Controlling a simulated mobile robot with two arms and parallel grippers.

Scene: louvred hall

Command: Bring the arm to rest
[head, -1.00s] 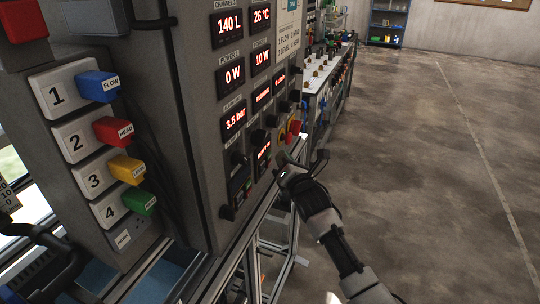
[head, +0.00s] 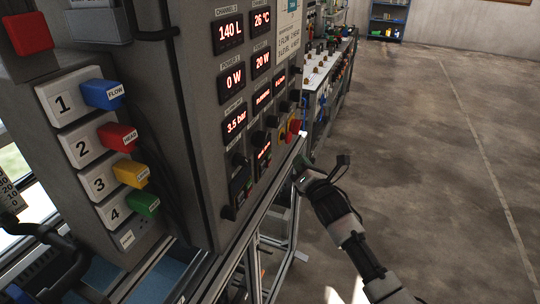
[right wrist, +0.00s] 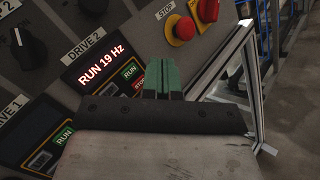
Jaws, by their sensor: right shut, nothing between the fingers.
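My right gripper (head: 307,160) is at the lower right edge of the grey control cabinet (head: 185,150) in the head view, in front of the panel and apart from it as far as I can see. Its green fingertips (right wrist: 162,77) are together and empty in the right wrist view. Behind them are the Drive 2 display (right wrist: 103,64), reading RUN 19 Hz, and its green RUN button (right wrist: 130,72). My right arm reaches in from the lower right. I cannot make out my left gripper.
A red stop button (right wrist: 180,29) and a red knob on yellow (right wrist: 208,9) are close by on the panel. Numbered sockets with coloured plugs (head: 102,95) are at left. A metal frame (head: 250,262) stands below the cabinet. The floor (head: 440,150) to the right is clear.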

